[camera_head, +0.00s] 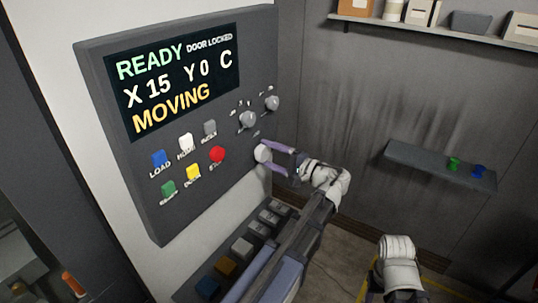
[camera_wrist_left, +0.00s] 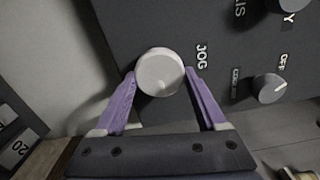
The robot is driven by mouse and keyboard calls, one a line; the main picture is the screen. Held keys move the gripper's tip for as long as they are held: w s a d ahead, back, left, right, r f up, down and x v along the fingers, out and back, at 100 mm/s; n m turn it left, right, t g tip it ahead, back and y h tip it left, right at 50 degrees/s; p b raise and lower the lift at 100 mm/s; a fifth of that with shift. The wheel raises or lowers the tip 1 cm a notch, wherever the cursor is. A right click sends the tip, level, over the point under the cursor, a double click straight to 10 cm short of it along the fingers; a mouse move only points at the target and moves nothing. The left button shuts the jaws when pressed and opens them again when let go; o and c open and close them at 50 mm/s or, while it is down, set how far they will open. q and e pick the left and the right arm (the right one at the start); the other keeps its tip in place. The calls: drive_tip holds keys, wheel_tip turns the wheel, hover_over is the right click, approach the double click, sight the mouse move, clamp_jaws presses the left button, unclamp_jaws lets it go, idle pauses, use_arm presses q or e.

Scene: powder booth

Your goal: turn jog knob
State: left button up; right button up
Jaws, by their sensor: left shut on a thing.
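The jog knob (camera_wrist_left: 160,72) is a round pale knob on the dark control panel, labelled JOG in the left wrist view. It also shows at the panel's lower right in the head view (camera_head: 262,153). My left gripper (camera_head: 268,154) is shut on the knob, with a purple finger on each side of it in the left wrist view (camera_wrist_left: 160,86). The panel screen (camera_head: 178,80) reads READY, DOOR LOCKED, X 15, Y 0, C and MOVING. My right gripper is not clearly visible; a white arm part of mine shows at the bottom right.
Other knobs (camera_head: 248,119) sit above the jog knob. Coloured buttons, including a red one (camera_head: 217,154), lie to its left. Below is a ledge with several block-like keys (camera_head: 242,248). A wall shelf (camera_head: 440,164) at right holds small green and blue items.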

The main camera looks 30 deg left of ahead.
use_arm(q)
drive_tip(key=m, duration=0.4)
drive_tip(key=shift+f+m, duration=0.1)
drive_tip(key=shift+m, duration=0.2)
drive_tip(key=shift+s+f+m, duration=0.1)
drive_tip(key=shift+m, duration=1.8)
drive_tip(key=o, duration=1.3)
drive_tip(key=shift+s+d, duration=0.15)
drive_tip(key=shift+d, duration=1.85)
drive_tip(key=shift+s+d, duration=0.15)
drive_tip(key=shift+d, duration=1.8)
